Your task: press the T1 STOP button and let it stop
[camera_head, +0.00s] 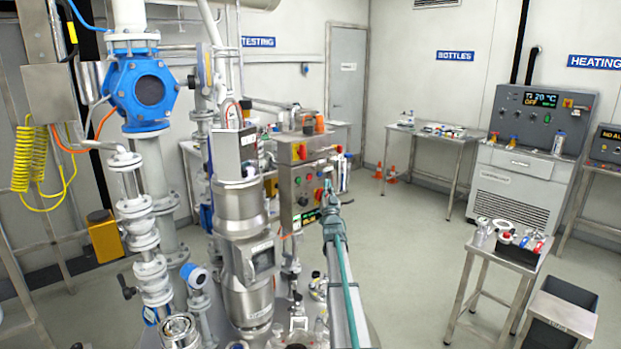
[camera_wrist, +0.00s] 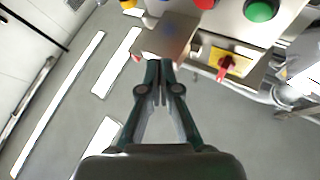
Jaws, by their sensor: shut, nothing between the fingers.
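A steel control box (camera_head: 305,190) with coloured buttons and a small lit display stands mid-picture in the head view. Its front also shows in part at the top of the wrist view. There I see a red button (camera_wrist: 205,3) cut by the top edge and a large green button (camera_wrist: 262,10) to its right. No label is readable, so I cannot tell which button is T1 STOP. My gripper (camera_wrist: 159,68) is shut and empty, its fingertips below the red button in the wrist view. In the head view it is close to the box's right side; contact cannot be told.
A red handle on a yellow plate (camera_wrist: 228,64) sits below the green button. Steel vessels and pipework, with a blue valve (camera_head: 142,92), crowd the left. A small steel table (camera_head: 490,255) with a dark bin stands at right. The floor between is clear.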

